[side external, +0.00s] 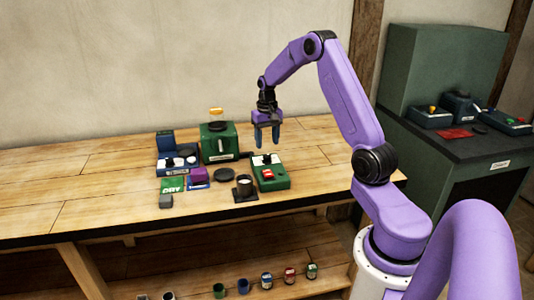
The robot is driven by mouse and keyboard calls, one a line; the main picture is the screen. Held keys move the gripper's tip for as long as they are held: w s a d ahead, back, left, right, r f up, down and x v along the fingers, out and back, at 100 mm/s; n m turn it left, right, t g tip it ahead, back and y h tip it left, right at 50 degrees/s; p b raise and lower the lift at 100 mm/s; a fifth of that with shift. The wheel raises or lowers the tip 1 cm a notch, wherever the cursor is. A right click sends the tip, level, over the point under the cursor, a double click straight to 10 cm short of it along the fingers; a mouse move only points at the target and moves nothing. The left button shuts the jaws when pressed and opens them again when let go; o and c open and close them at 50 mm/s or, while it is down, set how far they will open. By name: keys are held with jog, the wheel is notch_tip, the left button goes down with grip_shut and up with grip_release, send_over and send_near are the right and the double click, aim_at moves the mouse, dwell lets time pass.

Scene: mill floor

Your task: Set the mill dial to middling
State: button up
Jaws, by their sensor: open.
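A green machine with a small hopper and a yellow-orange top, which looks like the mill (219,143), stands at the back of the wooden bench. A pale upright part shows on its front; I cannot make out a dial or its setting. A lower green box (270,179) with a red part and a pale knob on top sits to its right, nearer the front. My gripper (267,146) points down with its fingers apart and empty. It hangs above the back of the low green box, right of the mill, and appears to touch nothing.
A blue box with white round parts (178,163) stands left of the mill. The bench's left end (60,190) is clear.

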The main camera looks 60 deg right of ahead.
aim_at(267, 156)
jog(key=shift+f, duration=2.8)
jog(key=c, duration=1.1)
jog(key=shift+o, duration=0.2)
jog(key=shift+n, duration=0.4)
jog(key=n, duration=0.4)
jog(key=shift+n, duration=2.5)
